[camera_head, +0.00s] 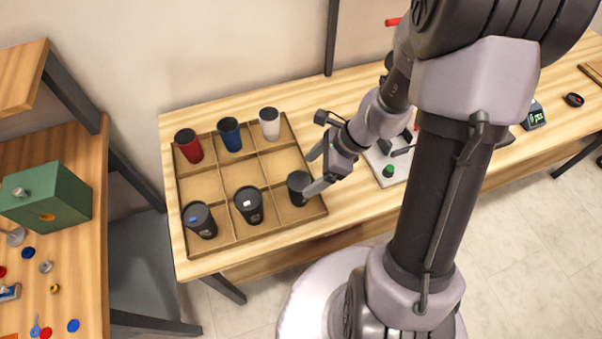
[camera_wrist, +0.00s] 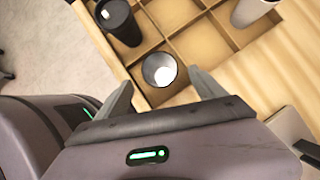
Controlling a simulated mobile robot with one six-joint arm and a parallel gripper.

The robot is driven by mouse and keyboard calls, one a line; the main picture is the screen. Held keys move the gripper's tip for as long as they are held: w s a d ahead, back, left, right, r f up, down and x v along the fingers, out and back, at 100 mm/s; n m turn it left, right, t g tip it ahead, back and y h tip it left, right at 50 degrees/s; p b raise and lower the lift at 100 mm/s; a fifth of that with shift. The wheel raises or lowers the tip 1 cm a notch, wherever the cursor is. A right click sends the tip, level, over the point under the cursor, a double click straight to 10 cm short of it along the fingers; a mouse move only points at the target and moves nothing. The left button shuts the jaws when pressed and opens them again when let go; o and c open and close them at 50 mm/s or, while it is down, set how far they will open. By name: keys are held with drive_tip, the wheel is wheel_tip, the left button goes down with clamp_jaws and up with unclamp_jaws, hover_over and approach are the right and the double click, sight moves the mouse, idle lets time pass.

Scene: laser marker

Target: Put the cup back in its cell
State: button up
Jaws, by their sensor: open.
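A black cup (camera_head: 297,190) stands upright in the front right cell of the wooden divided tray (camera_head: 262,238). My gripper (camera_head: 314,170) is open at the tray's right edge, with one finger reaching beside the cup. The wrist view shows the gripper's fingertips (camera_wrist: 163,82) spread to either side of the cup, with no grip on it. Whether a finger touches the cup cannot be told.
The back row holds a red cup (camera_head: 188,145), a blue cup (camera_head: 230,134) and a white cup (camera_head: 269,123). Two black lidded cups, left (camera_head: 200,220) and middle (camera_head: 248,204), fill the front row. The middle row is empty. A pale device (camera_head: 391,165) with a green button stands right of the tray.

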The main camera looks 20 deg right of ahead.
wheel_tip(320, 180, up, 14)
drive_tip(key=s+a+r+n+h+p, duration=0.1)
drive_tip(key=s+a+n+h+p, duration=0.15)
drive_tip(key=n, duration=0.45)
drive_tip(key=s+a+r+n+t+h, duration=0.1)
drive_tip(key=s+a+r+n+t, duration=0.25)
drive_tip(key=s+r+n, duration=0.65)
drive_tip(key=shift+n, duration=0.6)
drive_tip(key=f+b, duration=0.3)
drive_tip(key=w+a+f+b, duration=0.1)
drive_tip(key=b, duration=0.1)
drive_tip(key=shift+f, duration=0.25)
